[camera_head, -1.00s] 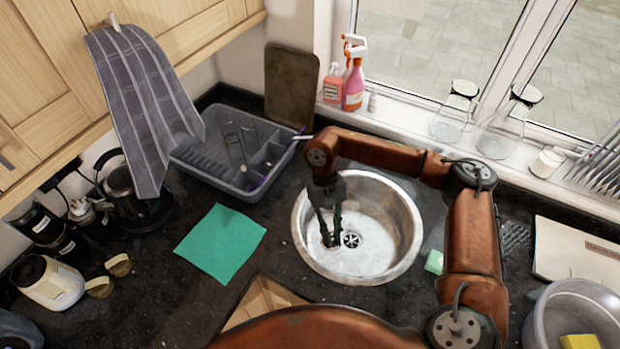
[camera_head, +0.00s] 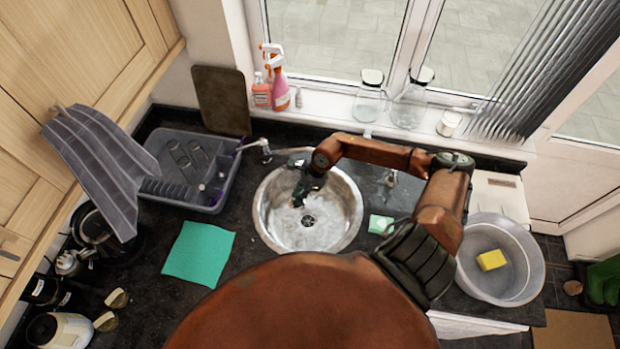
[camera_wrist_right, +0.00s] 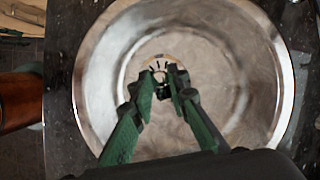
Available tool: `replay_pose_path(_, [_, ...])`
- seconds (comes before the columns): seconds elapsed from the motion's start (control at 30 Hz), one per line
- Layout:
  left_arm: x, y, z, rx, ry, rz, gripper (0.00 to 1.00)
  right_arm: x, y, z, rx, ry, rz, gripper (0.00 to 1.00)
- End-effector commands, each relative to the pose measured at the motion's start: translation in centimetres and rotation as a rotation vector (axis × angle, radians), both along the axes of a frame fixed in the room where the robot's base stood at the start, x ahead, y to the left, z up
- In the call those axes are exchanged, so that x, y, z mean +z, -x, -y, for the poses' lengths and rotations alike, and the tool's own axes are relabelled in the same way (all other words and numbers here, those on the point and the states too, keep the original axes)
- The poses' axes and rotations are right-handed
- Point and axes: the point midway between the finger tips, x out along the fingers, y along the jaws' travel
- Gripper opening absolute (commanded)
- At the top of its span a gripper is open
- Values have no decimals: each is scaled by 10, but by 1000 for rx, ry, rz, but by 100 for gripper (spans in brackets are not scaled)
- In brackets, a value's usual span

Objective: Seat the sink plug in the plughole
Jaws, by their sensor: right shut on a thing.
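The round steel sink (camera_head: 348,213) is set into the dark worktop, with the plughole (camera_head: 308,221) in its floor. My right gripper (camera_head: 298,203) reaches into the sink, its fingers just behind and left of the plughole in the head view. In the right wrist view its green-lit fingers (camera_wrist_right: 160,88) come close together, with a pale round fitting with dark slots, the plughole (camera_wrist_right: 158,68), just beyond the tips. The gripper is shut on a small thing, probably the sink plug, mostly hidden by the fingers. I cannot tell whether it touches the sink. My left gripper is out of view.
A grey dish rack (camera_head: 185,165) stands left of the sink, and a teal cloth (camera_head: 199,253) lies in front of the rack. A green-and-white sponge (camera_head: 380,224) lies right of the sink. A clear basin (camera_head: 525,275) holding a yellow sponge (camera_head: 491,260) stands farther right.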

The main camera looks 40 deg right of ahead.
Motion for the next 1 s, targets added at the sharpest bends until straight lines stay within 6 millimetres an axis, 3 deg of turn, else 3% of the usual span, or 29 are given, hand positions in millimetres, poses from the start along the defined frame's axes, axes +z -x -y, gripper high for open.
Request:
replay_pose_path(0.03, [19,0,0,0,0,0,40,11,5,12,-85,2,-3,0])
replay_pose_path(0.1, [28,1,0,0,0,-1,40,14,7,25,-191,0,-1,0])
replay_pose_path(0.3, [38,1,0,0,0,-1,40,15,12,45,-348,-2,-1,0])
replay_pose_path(0.57, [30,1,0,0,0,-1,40,3,12,47,-363,-2,-2,0])
replay_pose_path(1.0, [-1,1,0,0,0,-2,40,-44,12,46,-361,-3,-3,0])
